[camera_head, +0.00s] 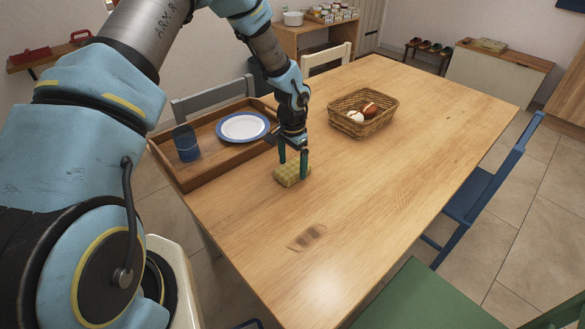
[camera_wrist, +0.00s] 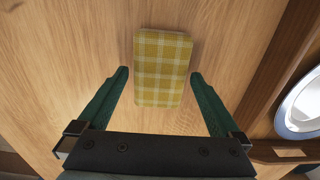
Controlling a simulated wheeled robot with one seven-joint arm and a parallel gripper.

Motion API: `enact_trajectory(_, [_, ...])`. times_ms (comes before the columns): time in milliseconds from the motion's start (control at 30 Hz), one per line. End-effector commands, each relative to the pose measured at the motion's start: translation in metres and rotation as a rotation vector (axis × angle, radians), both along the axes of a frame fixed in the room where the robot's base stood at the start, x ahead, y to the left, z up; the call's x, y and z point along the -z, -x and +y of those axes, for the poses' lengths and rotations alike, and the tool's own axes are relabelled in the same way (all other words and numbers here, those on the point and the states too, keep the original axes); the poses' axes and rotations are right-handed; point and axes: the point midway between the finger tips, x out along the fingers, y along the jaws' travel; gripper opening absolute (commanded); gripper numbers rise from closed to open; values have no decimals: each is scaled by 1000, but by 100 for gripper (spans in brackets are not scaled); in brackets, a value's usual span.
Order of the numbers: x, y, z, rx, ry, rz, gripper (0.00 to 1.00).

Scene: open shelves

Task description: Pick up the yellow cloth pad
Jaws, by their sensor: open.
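The yellow cloth pad (camera_head: 291,175) is a small checked block lying on the wooden table, close to the tray's near right corner. In the wrist view the pad (camera_wrist: 162,68) lies flat, with its near end between the two green fingertips and the rest beyond them. My gripper (camera_head: 292,163) is right above the pad in the head view, fingers pointing down. In the wrist view my gripper (camera_wrist: 159,74) is open, with a gap on each side of the pad.
A wooden tray (camera_head: 208,173) holding a blue mug (camera_head: 186,143) and a blue-rimmed plate (camera_head: 243,127) stands left of my gripper. A wicker basket (camera_head: 363,127) with a few round items stands behind right. The table's right and front areas are clear. Chairs stand around it.

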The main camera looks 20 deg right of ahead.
Motion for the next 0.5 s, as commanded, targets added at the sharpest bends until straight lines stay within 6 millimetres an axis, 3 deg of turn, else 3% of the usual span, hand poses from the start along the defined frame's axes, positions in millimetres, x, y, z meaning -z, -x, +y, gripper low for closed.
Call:
enact_trajectory(267, [3, 0, 0, 0, 1, -1, 100])
enact_trajectory(500, [3, 0, 0, 0, 1, 0, 73])
